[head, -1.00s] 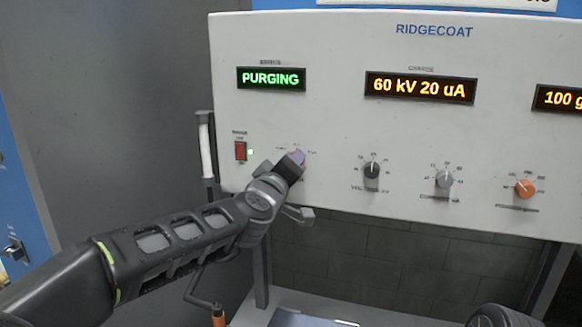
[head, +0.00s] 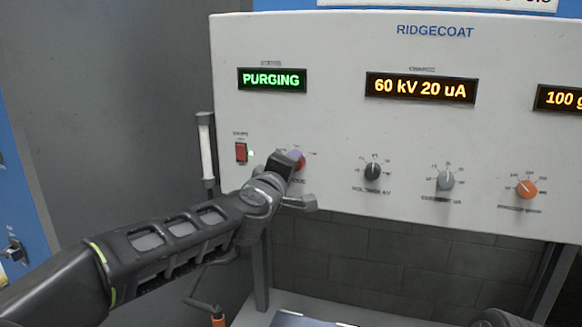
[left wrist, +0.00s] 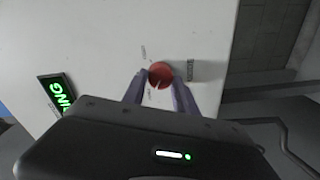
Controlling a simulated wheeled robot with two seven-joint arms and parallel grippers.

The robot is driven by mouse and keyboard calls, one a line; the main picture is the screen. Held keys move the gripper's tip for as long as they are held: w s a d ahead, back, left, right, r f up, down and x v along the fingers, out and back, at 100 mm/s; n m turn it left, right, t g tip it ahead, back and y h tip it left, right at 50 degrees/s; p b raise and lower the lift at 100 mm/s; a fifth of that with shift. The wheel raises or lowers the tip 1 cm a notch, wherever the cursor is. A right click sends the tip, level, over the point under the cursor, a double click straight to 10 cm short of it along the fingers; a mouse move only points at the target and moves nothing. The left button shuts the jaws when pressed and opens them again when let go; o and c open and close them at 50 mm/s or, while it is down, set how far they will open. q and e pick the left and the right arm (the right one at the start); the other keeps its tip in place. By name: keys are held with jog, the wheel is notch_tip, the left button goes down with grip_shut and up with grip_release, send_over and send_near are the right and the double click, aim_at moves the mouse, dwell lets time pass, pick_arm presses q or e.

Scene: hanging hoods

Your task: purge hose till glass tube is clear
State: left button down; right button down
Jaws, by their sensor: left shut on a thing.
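The white control panel (head: 330,130) has a green status display (head: 272,79) reading PURGING. A pale, whitish vertical tube (head: 206,150), which looks like the glass tube, is at the panel's left edge. My left gripper (head: 293,158) is at the panel's lower left, shut on a red knob (left wrist: 160,74). In the left wrist view its two purple-grey fingers lie on either side of the knob. The arm hides part of the knob in the head view. A dark hose (head: 190,290) with an orange end hangs below.
An amber display (head: 420,88) reads 60 kV 20 uA. Below the panel is an open space with a grey wall.

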pick_arm(q)
jog(key=c, duration=1)
grip_release()
jog(key=shift+o, duration=0.2)
jog(key=b+v, duration=0.1)
jog(key=v, duration=0.6)
jog(key=shift+s, duration=0.4)
jog(key=shift+a, duration=0.2)
